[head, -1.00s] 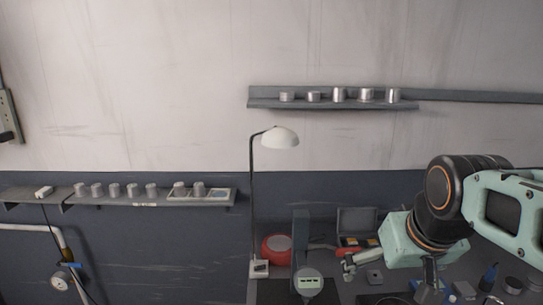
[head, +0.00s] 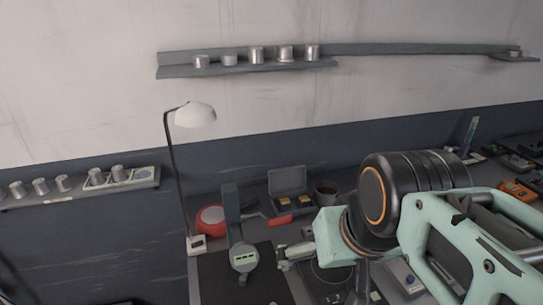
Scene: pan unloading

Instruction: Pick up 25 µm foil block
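I cannot make out which item is the 25 µm foil block; no label is readable. An open grey case (head: 288,178) on the bench holds small yellowish blocks (head: 284,203), too small to identify. My gripper (head: 283,257) is at the end of the mint-green wrist, low in the head view, just right of a round gauge with a digital display (head: 243,258). It appears in front of and below the open case. Its fingers are small and I cannot tell whether they are open or shut. My arm hides part of the bench on the right.
A desk lamp (head: 195,115) stands at the left of the bench, near a red round object (head: 209,220). A dark mat (head: 222,280) lies in front. A dark cup (head: 325,188) is beside the case. Wall shelves (head: 180,72) hold several metal cylinders. Tools crowd the far right.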

